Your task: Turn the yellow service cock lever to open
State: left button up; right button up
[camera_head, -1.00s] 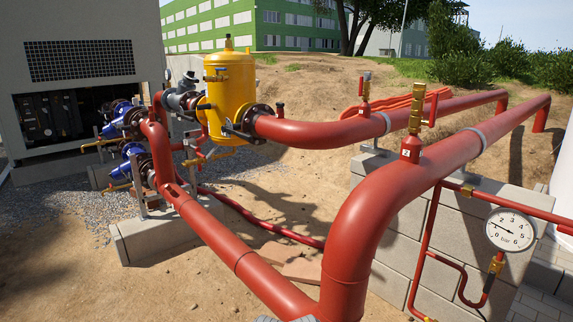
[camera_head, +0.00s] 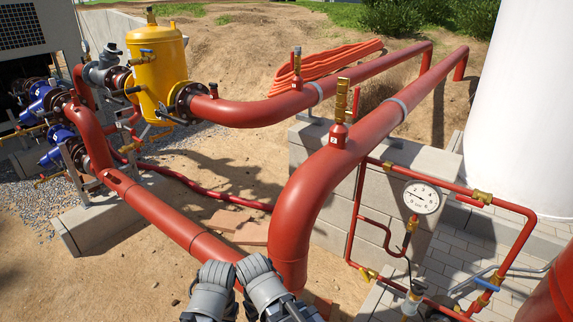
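A small yellow piece (camera_head: 368,273) sits low on the thin red pipe loop, left of the gauge; it is too small to tell whether it is the service cock lever or how it is turned. Brass fittings (camera_head: 482,197) sit on the same pipework, and a brass valve (camera_head: 341,100) stands on the thick red pipe. Two grey parts of my arms show at the bottom centre, in front of the thick red pipe. No gripper fingers can be made out, and nothing of mine touches the yellow piece.
The thick red pipe (camera_head: 313,190) bends down at centre. A round gauge (camera_head: 422,198) hangs right of it, in front of a block wall (camera_head: 320,150). A blue lever (camera_head: 485,284) is at lower right. A white tank (camera_head: 525,110) stands at right, and a yellow vessel (camera_head: 158,75) at upper left.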

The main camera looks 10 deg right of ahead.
aim_at(367, 279)
jog(key=i+l+z, duration=0.15)
jog(key=z, duration=0.3)
jog(key=i+z, duration=0.45)
jog(key=k+l, duration=0.05)
